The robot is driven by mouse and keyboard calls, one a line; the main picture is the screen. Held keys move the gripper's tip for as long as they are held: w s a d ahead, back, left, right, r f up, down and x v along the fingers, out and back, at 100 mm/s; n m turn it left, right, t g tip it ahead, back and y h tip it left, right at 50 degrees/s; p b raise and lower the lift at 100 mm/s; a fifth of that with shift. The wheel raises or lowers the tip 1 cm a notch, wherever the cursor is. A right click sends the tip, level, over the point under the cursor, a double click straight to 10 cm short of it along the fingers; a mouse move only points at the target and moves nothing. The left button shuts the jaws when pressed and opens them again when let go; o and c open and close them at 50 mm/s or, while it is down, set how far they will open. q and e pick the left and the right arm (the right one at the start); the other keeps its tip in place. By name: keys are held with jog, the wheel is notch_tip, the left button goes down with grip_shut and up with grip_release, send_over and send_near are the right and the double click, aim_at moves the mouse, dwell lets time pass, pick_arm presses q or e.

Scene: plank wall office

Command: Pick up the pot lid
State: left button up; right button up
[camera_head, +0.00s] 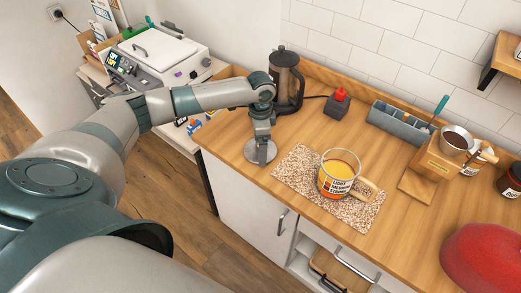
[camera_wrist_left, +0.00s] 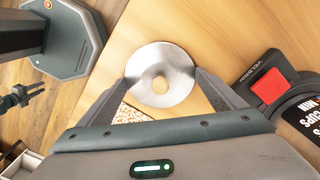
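The pot lid (camera_head: 260,151) is a round, shiny metal disc with a small pale knob. It lies at the left front part of the wooden counter, and it also shows in the left wrist view (camera_wrist_left: 160,58). My left gripper (camera_head: 262,133) points down over the lid. In the left wrist view its two fingers (camera_wrist_left: 163,80) are spread apart, with the knob between them and nothing gripped. Whether the fingertips touch the lid I cannot tell. My right gripper is not in view.
A mug-like pot (camera_head: 339,185) with yellow contents stands on a speckled mat (camera_head: 300,167) right of the lid. A dark coffee press (camera_head: 286,80) and a red-topped dark box (camera_head: 338,103) stand behind. The counter's front edge is close to the lid.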

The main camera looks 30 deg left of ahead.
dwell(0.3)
pick_arm(q)
jog(key=shift+r, duration=0.5)
notch_tip(320, 180, up, 8)
jog(key=b, duration=0.3)
jog(key=shift+r, duration=0.55)
